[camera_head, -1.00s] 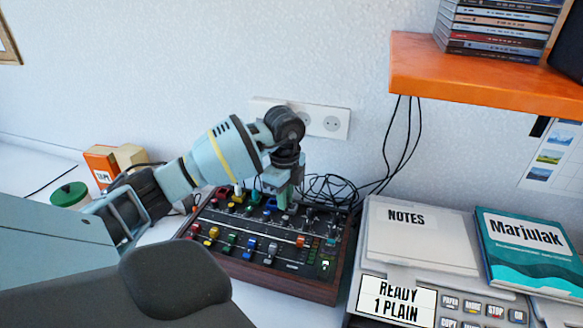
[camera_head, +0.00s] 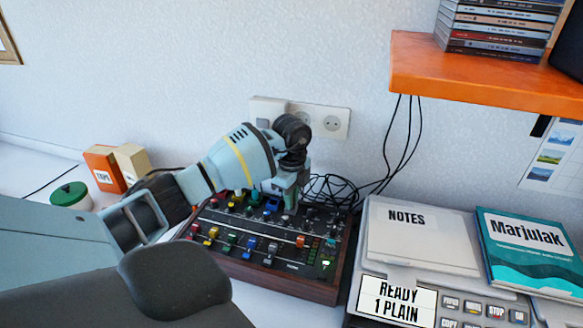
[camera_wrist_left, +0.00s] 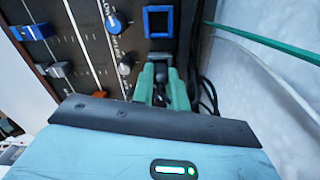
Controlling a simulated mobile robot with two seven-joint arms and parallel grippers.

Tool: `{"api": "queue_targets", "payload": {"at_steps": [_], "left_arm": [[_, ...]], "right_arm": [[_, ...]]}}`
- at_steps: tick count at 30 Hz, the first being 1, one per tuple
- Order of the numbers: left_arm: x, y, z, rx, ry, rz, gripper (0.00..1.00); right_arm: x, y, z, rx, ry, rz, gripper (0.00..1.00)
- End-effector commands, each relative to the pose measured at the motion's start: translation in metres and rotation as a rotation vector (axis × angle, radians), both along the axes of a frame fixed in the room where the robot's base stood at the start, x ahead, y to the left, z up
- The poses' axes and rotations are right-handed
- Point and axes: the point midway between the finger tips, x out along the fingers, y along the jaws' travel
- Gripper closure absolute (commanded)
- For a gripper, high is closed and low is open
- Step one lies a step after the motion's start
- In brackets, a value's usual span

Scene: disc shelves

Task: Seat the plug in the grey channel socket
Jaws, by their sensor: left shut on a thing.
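The mixer (camera_head: 262,280) with its wooden frame stands on the table against the wall. My left gripper (camera_head: 289,203) reaches down over its back right part. In the left wrist view the green fingers (camera_wrist_left: 162,88) are shut on a small dark plug (camera_wrist_left: 161,72), mostly hidden between them. A grey edge shows at the fingertips, possibly the grey channel socket (camera_wrist_left: 160,57). I cannot tell whether the plug is inside it or just above it. The blue square socket (camera_wrist_left: 158,22) lies beside it. My right gripper is not in view.
Black cables (camera_head: 330,190) lie coiled behind the mixer, close to the gripper. A wall outlet (camera_head: 330,122) is behind the arm. A grey machine with a display (camera_head: 397,300) stands to the right, an orange shelf (camera_head: 480,78) above it. Small boxes (camera_head: 104,168) stand at left.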

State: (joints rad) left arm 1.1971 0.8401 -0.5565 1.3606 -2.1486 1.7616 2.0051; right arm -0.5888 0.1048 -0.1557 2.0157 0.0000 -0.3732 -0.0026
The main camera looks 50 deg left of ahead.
Motion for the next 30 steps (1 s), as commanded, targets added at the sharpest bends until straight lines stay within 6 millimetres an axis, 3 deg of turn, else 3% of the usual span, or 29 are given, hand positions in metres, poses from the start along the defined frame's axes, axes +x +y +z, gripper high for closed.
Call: {"api": "queue_targets", "payload": {"at_steps": [11, 12, 17, 26, 30], "left_arm": [[0.000, 0.000, -0.005, 0.001, 0.001, 0.001, 1.00], [0.000, 0.000, -0.005, 0.001, 0.001, 0.001, 0.84], [0.000, 0.000, -0.005, 0.001, 0.001, 0.001, 0.63], [0.000, 0.000, -0.003, 0.001, 0.000, 0.001, 0.63], [0.001, 0.000, 0.008, 0.002, -0.003, 0.001, 0.63]], "right_arm": [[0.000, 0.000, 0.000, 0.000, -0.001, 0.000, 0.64], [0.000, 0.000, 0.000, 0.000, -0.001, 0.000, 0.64], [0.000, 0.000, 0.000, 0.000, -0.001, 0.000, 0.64], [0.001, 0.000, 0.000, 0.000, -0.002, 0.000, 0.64], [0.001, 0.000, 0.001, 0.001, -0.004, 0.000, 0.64]]}}
